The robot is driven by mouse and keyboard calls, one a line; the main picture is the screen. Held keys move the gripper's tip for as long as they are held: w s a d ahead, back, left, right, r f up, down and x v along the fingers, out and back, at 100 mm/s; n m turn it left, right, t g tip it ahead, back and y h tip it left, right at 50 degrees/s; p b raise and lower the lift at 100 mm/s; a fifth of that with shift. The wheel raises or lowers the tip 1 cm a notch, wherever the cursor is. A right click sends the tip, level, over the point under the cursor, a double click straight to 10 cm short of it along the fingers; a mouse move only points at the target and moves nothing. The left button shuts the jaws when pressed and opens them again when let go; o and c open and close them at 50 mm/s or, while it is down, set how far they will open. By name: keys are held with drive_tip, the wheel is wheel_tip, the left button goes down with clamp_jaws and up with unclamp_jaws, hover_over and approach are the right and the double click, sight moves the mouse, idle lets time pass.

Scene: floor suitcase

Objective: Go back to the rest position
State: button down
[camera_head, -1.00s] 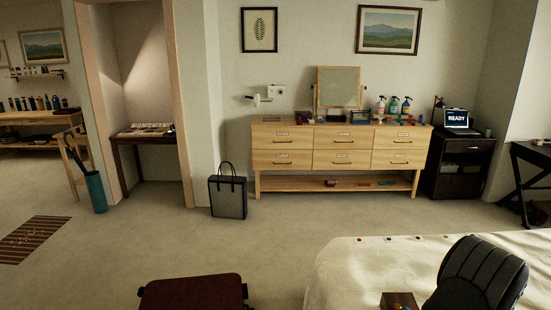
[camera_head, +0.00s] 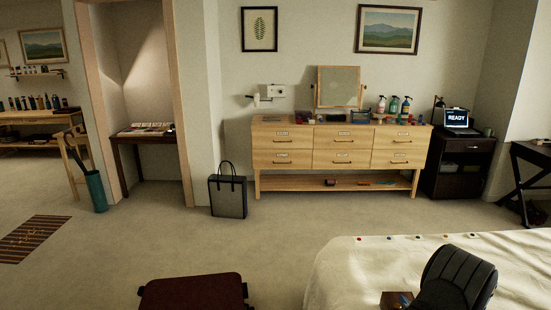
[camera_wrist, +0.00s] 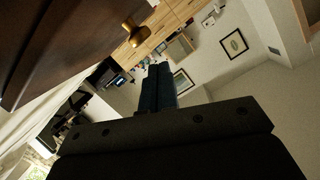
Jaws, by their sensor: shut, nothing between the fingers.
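My gripper (camera_wrist: 159,72) shows in the wrist view with its two dark fingers together and nothing between them. A dark brown wooden surface (camera_wrist: 50,40) fills the upper left of that view, with a brass knob (camera_wrist: 135,38) close by. The fingers look apart from the knob. In the head view, a black ribbed shape (camera_head: 462,280), which seems to be part of my arm, stands over the bed at lower right. A small blue piece beside it may be my fingers; I cannot tell.
A small wooden box (camera_head: 388,299) sits on the cream-covered bed (camera_head: 350,275). A dark red suitcase (camera_head: 195,293) is at the bottom. A wooden dresser (camera_head: 290,160), a bag (camera_head: 228,197) and a black cabinet (camera_head: 460,170) stand along the wall. The floor between is clear.

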drive_tip(key=d+r, duration=0.2)
drive_tip(key=d, duration=0.1)
drive_tip(key=shift+s, duration=0.1)
drive_tip(key=d+m, duration=0.1)
drive_tip(key=d+r+m+y, duration=0.1)
drive_tip(key=d+m, duration=0.1)
drive_tip(key=shift+s+t, duration=0.15)
drive_tip(key=shift+t, duration=0.15)
drive_tip(key=shift+d+r+m+y, duration=0.1)
drive_tip(key=shift+d+m+y, duration=0.2)
drive_tip(key=shift+d+m, duration=0.55)
drive_tip(key=d+f+m+t+y, duration=0.1)
drive_tip(key=d+f+m+t, duration=0.1)
drive_tip(key=d+m, duration=0.5)
drive_tip(key=shift+s+f, duration=0.25)
drive_tip(key=shift+s, duration=0.05)
